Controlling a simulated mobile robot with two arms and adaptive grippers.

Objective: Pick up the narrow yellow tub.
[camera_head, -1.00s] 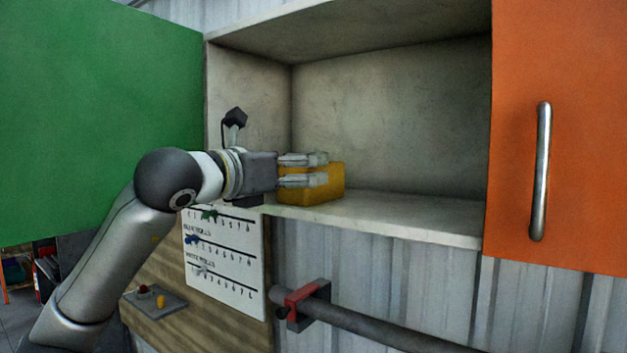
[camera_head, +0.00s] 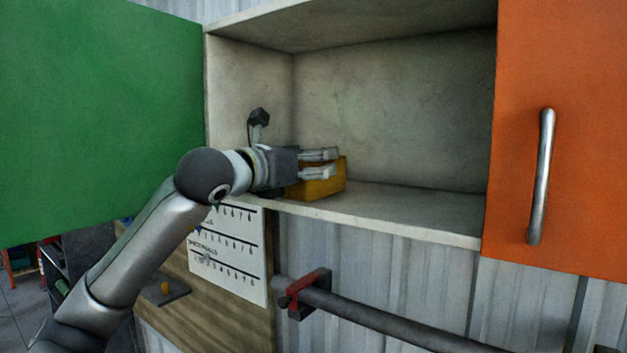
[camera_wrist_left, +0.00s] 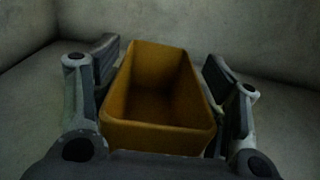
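The narrow yellow tub (camera_head: 322,187) stands upright on the shelf of the open wall cabinet, near its left end. The left wrist view shows the tub (camera_wrist_left: 160,125) from above, open and empty inside. My left gripper (camera_head: 326,163) reaches in from the left over the tub. In the left wrist view the left gripper (camera_wrist_left: 162,78) is open, one finger along each long side of the tub. A gap shows at the fingertips on both sides, so it is not clamped. My right gripper is not in view.
The cabinet shelf (camera_head: 420,212) is bare to the right of the tub. A green door (camera_head: 90,120) stands open at left; an orange door (camera_head: 575,150) with a metal handle is at right. Below are a marked white board (camera_head: 232,250) and a grey bar (camera_head: 380,320) in a red bracket.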

